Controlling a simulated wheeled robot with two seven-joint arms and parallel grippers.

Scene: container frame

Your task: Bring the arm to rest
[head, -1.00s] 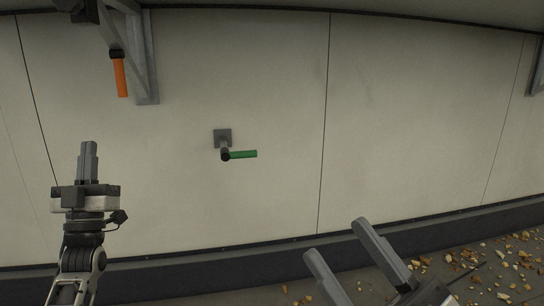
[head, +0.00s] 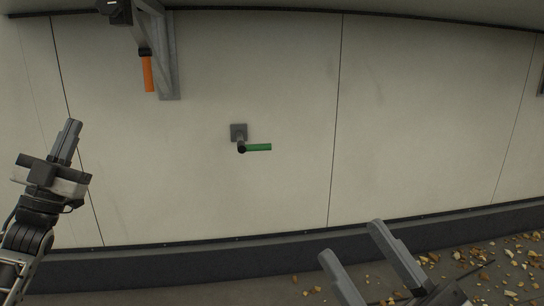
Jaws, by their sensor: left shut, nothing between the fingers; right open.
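My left gripper (head: 71,138) is at the left of the head view, in front of the pale wall. Its fingers are shut with nothing between them, and they tilt up and to the right. My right gripper (head: 351,242) is at the bottom, right of the middle. Its two fingers are spread apart, and nothing is between them. Most of the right arm is out of view.
A green-handled lever (head: 258,147) sticks out from a grey plate on the pale wall (head: 430,120). An orange handle (head: 148,74) hangs beside a grey bracket (head: 168,60) at upper left. Dry leaves (head: 480,265) lie on the ground at lower right.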

